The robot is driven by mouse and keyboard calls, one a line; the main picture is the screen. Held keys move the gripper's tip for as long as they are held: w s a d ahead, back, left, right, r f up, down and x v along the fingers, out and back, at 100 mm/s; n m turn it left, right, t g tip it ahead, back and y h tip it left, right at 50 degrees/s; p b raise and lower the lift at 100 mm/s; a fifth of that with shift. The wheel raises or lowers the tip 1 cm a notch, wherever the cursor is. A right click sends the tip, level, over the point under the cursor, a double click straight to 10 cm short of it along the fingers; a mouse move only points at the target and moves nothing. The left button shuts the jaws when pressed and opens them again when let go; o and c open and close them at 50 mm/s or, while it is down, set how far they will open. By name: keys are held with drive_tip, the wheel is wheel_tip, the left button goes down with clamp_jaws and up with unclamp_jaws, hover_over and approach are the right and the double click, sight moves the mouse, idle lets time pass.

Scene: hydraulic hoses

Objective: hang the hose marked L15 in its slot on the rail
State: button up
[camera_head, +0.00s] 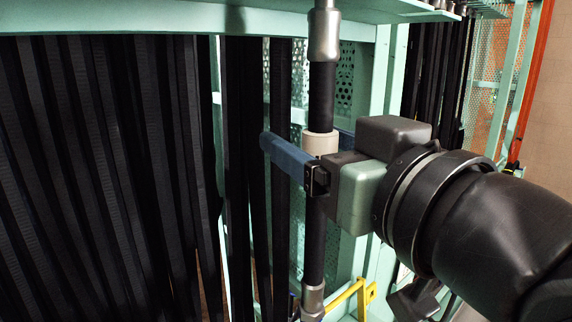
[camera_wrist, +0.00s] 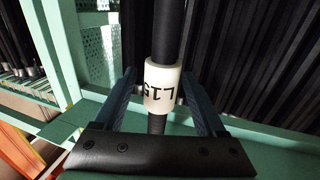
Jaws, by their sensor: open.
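The black hose marked L15 (camera_head: 321,92) hangs upright in front of the teal frame in the head view. Its upper metal fitting (camera_head: 325,36) is level with the rail (camera_head: 285,23) and runs out of the top of the picture; I cannot tell if it sits in a slot. A second metal fitting (camera_head: 312,300) shows low down.
Many black hoses (camera_head: 95,160) hang close together at the left, and more (camera_head: 435,70) hang at the back right. A perforated teal panel (camera_head: 345,80) and frame post (camera_head: 387,75) stand behind the hose. A yellow bracket (camera_head: 345,297) is low beside it.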

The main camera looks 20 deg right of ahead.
drive_tip(key=s+d+b, duration=0.1)
drive_tip(key=s+b, duration=0.2)
drive_tip(key=s, duration=0.8)
drive_tip(key=shift+s+b, duration=0.3)
drive_tip(key=shift+b, duration=0.1)
